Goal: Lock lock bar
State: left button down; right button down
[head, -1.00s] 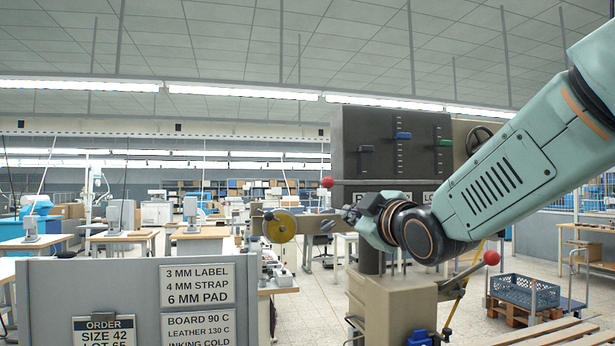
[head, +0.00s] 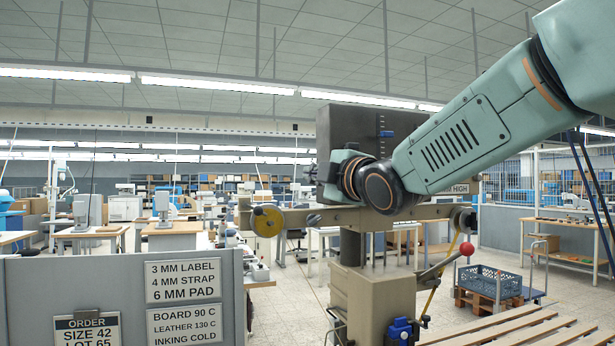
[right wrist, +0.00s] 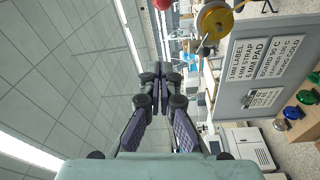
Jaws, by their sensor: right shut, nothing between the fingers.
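The stamping press has a dark head (head: 345,125) on a beige base (head: 372,300). A horizontal beige bar (head: 288,219) carries a yellow disc (head: 267,220) at its left end; the disc also shows in the right wrist view (right wrist: 214,22). A lever with a red ball (head: 466,249) sticks out at the base's right. Another red ball (right wrist: 162,4) is at the right wrist view's top edge. Which part is the lock bar is unclear. My right gripper (right wrist: 160,75) is shut and empty, below that ball in the picture; my wrist mostly hides it in the head view. My left gripper is out of view.
A grey partition with signs (head: 183,281) stands at the front left. A blue crate (head: 492,281) sits on a pallet at the right, behind wooden slats (head: 510,330). My right arm covers much of the press head. Coloured knobs (right wrist: 294,112) show in the right wrist view.

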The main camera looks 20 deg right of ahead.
jog(key=w+a, duration=0.2)
jog(key=w, duration=0.8)
jog(key=d+p, duration=0.1)
jog(key=d, duration=0.3)
jog(key=shift+s+d+f+p, duration=0.15)
jog(key=shift+s+d+p, duration=0.05)
jog(key=shift+p, duration=0.15)
jog(key=shift+a, duration=0.2)
jog(key=shift+a, duration=0.1)
